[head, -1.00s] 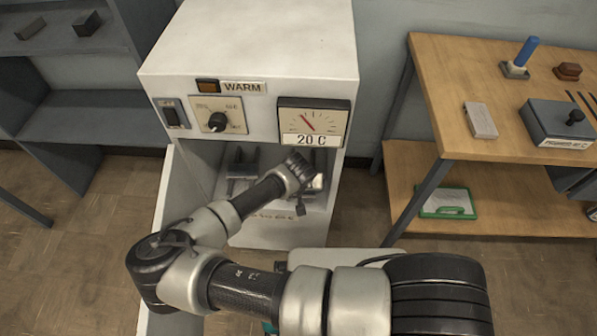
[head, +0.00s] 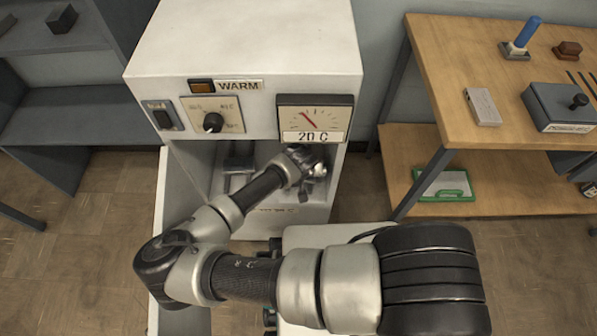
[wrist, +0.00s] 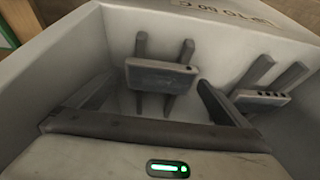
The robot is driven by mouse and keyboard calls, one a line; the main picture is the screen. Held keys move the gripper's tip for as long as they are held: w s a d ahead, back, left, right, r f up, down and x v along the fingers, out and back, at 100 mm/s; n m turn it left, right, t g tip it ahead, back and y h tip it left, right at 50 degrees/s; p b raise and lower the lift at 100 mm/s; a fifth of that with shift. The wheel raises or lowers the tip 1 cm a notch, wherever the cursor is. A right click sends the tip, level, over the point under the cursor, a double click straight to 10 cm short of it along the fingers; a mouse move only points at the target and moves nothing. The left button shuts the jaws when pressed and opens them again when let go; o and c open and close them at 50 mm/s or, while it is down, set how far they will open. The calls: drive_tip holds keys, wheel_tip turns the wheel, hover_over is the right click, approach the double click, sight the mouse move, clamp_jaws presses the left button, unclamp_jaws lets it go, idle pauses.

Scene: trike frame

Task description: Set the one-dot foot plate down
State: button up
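My gripper (wrist: 155,90) is open inside the white warming cabinet (wrist: 62,55), its two fingers wide apart. A grey foot plate (wrist: 160,76) lies across a pair of upright prongs just beyond and between the fingertips. A small mark shows near the right end of its edge; I take it as the one-dot plate, but the dot is too small to be sure. I see no finger touching it. A second grey plate (wrist: 262,98) with several dots rests on another pair of prongs to the right. In the head view my wrist hides most of my gripper (head: 316,172).
The cabinet's side walls and top (head: 245,40) close in around my arm. Its gauge (head: 314,118) reads 20 C. A wooden table (head: 455,85) stands right, with a grey box (head: 560,108) and blue-handled stamp (head: 522,38). A dark shelf (head: 60,110) stands left.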

drive_tip(key=shift+r, duration=0.1)
drive_tip(key=shift+r+p, duration=0.25)
drive_tip(key=shift+p, duration=0.05)
drive_tip(key=s, duration=1.2)
drive_tip(key=shift+s+a+r+p, duration=0.2)
drive_tip(key=shift+r+p, duration=0.15)
drive_tip(key=shift+p, duration=0.05)
